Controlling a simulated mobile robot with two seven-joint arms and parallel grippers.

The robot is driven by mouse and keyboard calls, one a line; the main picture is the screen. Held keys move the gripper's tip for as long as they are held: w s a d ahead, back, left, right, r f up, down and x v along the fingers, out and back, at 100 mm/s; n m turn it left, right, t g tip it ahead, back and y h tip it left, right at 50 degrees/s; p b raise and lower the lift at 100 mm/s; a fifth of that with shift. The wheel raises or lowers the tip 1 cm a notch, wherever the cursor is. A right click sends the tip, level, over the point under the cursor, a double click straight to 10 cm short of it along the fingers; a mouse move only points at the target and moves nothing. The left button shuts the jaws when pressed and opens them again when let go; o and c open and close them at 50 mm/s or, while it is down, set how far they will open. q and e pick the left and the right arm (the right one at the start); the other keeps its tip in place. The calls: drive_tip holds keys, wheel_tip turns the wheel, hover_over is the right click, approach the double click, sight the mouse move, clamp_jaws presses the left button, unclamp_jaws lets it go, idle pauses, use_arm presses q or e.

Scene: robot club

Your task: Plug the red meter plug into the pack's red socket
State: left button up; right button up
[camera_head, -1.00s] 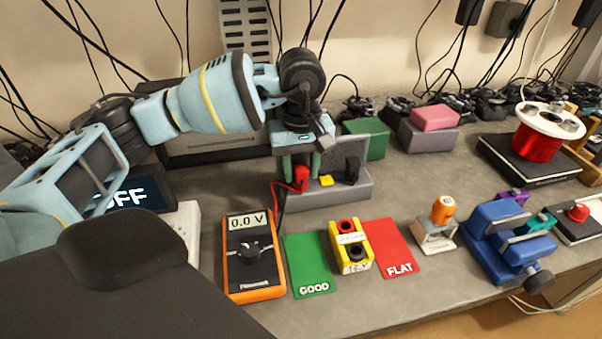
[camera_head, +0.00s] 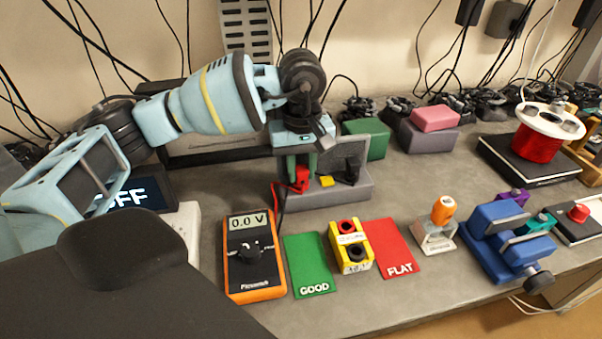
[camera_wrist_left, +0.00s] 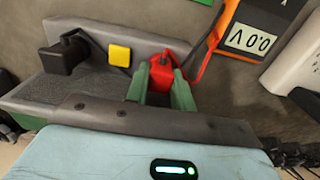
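The red meter plug (camera_head: 301,179) stands in a grey holder (camera_head: 325,197), with its lead running to the orange meter (camera_head: 254,270), which reads 0.0 V. My left gripper (camera_head: 301,168) is above the holder, its green fingers on both sides of the plug. In the left wrist view the fingers (camera_wrist_left: 162,88) close in against the sides of the red plug (camera_wrist_left: 162,71); the exact contact is partly hidden. The yellow pack (camera_head: 338,252) stands between the green and red mats, its red socket (camera_head: 346,225) behind its black one. My right gripper is not in view.
A black plug (camera_head: 350,173) and a yellow block (camera_head: 326,181) are at the holder beside the red plug. The GOOD mat (camera_head: 308,262) and FLAT mat (camera_head: 398,245) flank the pack. A blue vise (camera_head: 508,243) stands at right. Open bench lies behind the FLAT mat.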

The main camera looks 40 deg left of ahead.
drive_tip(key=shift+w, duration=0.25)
use_arm(q)
drive_tip(key=o, duration=0.3)
drive_tip(key=c, duration=0.3)
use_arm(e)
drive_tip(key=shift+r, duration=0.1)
use_arm(q)
drive_tip(key=shift+r, duration=0.45)
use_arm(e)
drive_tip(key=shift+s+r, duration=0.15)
use_arm(q)
drive_tip(key=shift+r+p, duration=0.35)
drive_tip(key=shift+r, duration=0.05)
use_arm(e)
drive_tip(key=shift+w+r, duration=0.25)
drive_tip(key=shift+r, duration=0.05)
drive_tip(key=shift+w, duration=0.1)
use_arm(q)
drive_tip(key=shift+r, duration=0.25)
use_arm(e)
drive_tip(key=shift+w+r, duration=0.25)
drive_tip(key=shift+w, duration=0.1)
use_arm(q)
drive_tip(key=shift+r, duration=0.2)
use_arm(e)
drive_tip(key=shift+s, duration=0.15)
